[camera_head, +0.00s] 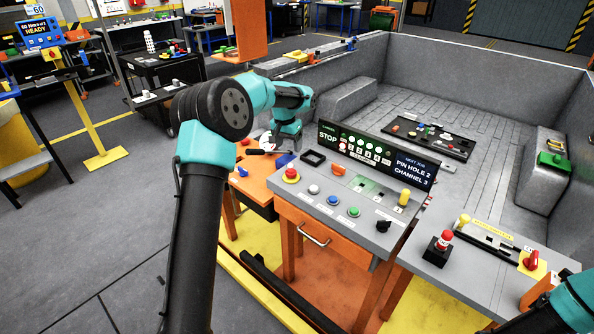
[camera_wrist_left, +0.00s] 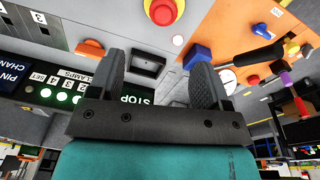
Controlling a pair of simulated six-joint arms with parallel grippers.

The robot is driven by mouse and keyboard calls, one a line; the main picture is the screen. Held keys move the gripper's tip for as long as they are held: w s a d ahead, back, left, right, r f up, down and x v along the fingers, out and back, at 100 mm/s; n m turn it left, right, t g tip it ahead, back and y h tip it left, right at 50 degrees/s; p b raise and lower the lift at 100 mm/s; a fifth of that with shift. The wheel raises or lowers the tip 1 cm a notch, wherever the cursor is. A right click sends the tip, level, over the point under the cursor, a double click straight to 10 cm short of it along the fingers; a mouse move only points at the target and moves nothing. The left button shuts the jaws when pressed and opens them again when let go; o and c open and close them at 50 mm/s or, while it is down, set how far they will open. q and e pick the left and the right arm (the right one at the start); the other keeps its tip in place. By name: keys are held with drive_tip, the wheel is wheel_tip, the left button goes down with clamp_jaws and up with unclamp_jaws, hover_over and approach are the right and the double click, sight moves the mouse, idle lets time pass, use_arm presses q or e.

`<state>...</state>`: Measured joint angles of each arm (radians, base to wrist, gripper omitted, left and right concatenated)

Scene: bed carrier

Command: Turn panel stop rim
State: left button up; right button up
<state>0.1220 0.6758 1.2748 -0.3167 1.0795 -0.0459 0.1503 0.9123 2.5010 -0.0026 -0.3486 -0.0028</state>
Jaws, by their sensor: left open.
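The panel stop is a red mushroom button on a yellow rim (camera_head: 291,175), at the left end of the grey control panel (camera_head: 330,222). It shows at the top edge of the left wrist view (camera_wrist_left: 163,10), partly cut off. My left gripper (camera_head: 284,150) is open and empty, behind the stop near the panel's back left corner. In the left wrist view its spread fingers (camera_wrist_left: 159,62) point toward the panel, with a black square frame (camera_wrist_left: 148,66) between them and the stop beyond their tips. My right arm shows only at the lower right corner; its gripper is out of view.
White, blue and green buttons (camera_head: 333,200) and a black knob (camera_head: 383,226) line the panel front. A display (camera_head: 376,155) reading STOP stands along its back. An orange side surface (camera_head: 256,180) with small objects lies left. Another red button (camera_head: 444,238) stands right.

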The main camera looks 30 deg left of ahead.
use_arm(q)
wheel_tip(320, 180, up, 5)
drive_tip(key=g, duration=0.1)
hover_over(291, 170)
drive_tip(key=shift+y, duration=0.3)
wheel_tip(291, 170, down, 17)
drive_tip(key=shift+f, duration=0.2)
idle(0.4)
drive_tip(key=c, duration=0.9)
